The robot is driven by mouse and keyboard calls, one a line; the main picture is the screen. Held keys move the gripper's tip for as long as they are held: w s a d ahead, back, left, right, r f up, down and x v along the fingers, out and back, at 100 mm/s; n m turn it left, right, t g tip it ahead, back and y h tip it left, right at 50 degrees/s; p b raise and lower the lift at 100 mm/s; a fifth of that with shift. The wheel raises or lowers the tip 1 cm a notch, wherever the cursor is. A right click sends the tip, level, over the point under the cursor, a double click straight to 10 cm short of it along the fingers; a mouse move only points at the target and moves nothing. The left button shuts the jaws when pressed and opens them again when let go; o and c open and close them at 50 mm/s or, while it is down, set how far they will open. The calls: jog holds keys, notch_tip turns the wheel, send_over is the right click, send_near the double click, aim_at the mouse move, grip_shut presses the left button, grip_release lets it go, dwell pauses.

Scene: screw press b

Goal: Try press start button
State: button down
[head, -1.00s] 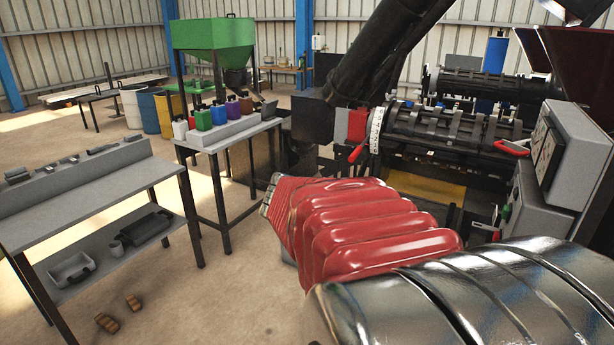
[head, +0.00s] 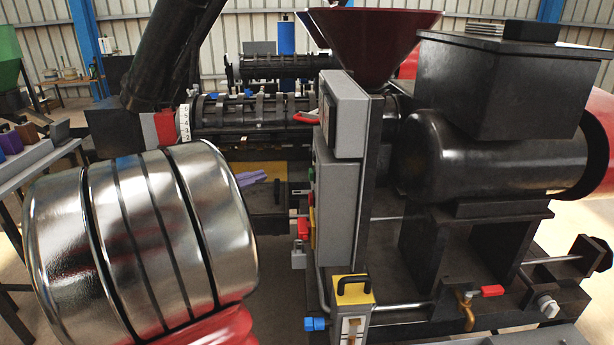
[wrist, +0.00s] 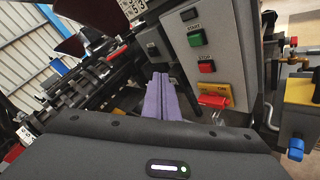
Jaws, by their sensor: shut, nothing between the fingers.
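The green start button (wrist: 196,39), under a START label, is on the grey control panel (wrist: 220,45) of the press, right of centre in the wrist view. In the head view the panel is edge-on and a small green spot (head: 311,174) shows on its left face. My gripper (wrist: 160,76) has purple fingers, closed together and empty. They point toward the press, left of and below the start button in the picture, apart from it. In the head view the purple fingers (head: 251,179) show past my arm, left of the panel.
The red stop button (wrist: 206,66) sits below the start button. Below that is a red switch handle (wrist: 213,100) by a yellow plate (wrist: 214,89). A black button (wrist: 190,14) is above. The ribbed barrel (head: 250,110) lies behind, and a yellow-topped box (head: 352,290) stands low in front.

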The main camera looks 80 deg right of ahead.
jog(key=s+d, duration=0.1)
jog(key=s, duration=0.7)
jog(key=shift+d, duration=0.4)
jog(key=shift+s, duration=0.25)
dwell(1.6)
jog(key=shift+s+d, duration=0.1)
jog(key=shift+s, duration=0.15)
jog(key=shift+s+d, duration=0.1)
jog(key=shift+s, duration=0.35)
dwell(1.0)
jog(key=shift+w, duration=0.15)
jog(key=shift+w+a, duration=0.2)
jog(key=shift+w, duration=0.55)
jog(key=shift+w+a, duration=0.2)
jog(key=shift+w, duration=0.6)
jog(key=shift+w+a, duration=0.15)
jog(key=shift+w, duration=0.65)
jog(key=shift+w+a, duration=0.2)
jog(key=shift+w, duration=0.6)
